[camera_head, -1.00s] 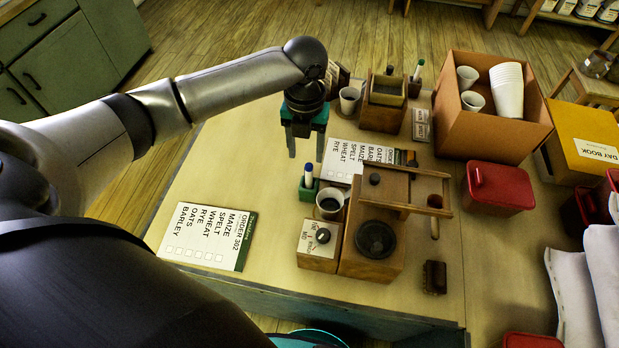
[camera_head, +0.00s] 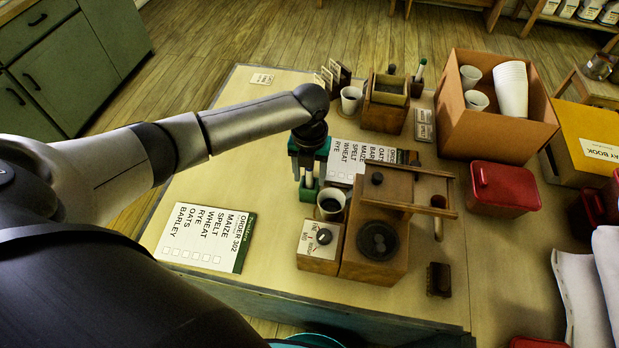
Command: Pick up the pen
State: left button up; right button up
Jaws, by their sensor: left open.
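A white pen (camera_head: 309,180) stands upright in a small green holder (camera_head: 308,194) on the table, left of the mill. Its upper end is hidden behind my left gripper (camera_head: 306,175). The left gripper is open and points down over the pen, with its fingers on either side of it; I cannot tell whether they touch it. My right gripper is not in view.
A paper cup (camera_head: 331,204) and a wooden mill (camera_head: 372,255) stand close right of the holder. An order card (camera_head: 207,238) lies to the left, and another (camera_head: 347,160) lies behind. The table's left part is mostly clear. A cardboard box (camera_head: 500,130) stands at the right.

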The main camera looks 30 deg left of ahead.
pick_arm(q)
grip_shut()
dwell(0.7)
